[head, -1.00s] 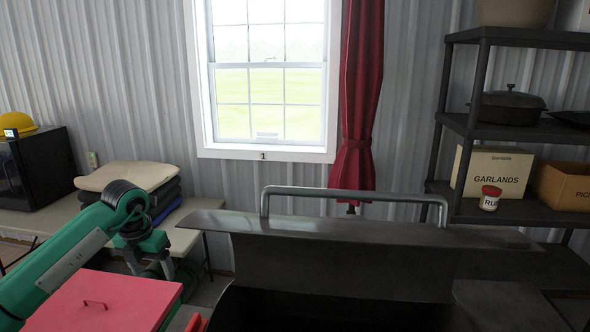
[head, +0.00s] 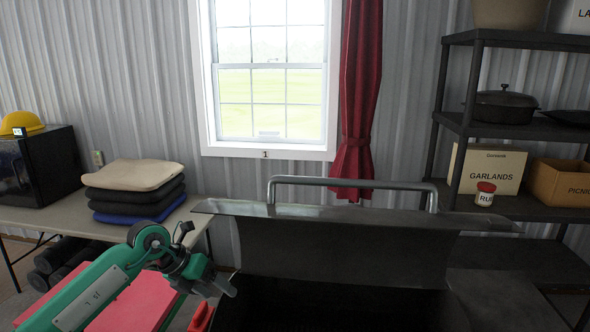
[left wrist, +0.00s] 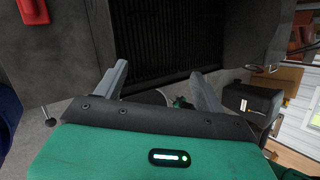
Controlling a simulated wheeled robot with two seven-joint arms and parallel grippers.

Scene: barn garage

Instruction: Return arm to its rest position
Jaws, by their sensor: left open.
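My left arm (head: 100,290) is green and comes in from the lower left of the head view. Its left gripper (head: 226,286) is beside the left edge of an open black grill (head: 340,255), low in the picture. In the left wrist view the two grey fingers of the gripper (left wrist: 160,88) stand wide apart with nothing between them. Dark slats of a grate (left wrist: 180,45) show beyond them. I cannot tell whether the fingers touch the grill. My right gripper does not show in either view.
A red box or lid (head: 135,305) lies below my left arm. A table (head: 75,213) on the left bears folded cushions (head: 135,190) and a black microwave-like box (head: 45,165). A dark shelf (head: 520,207) with boxes stands at the right.

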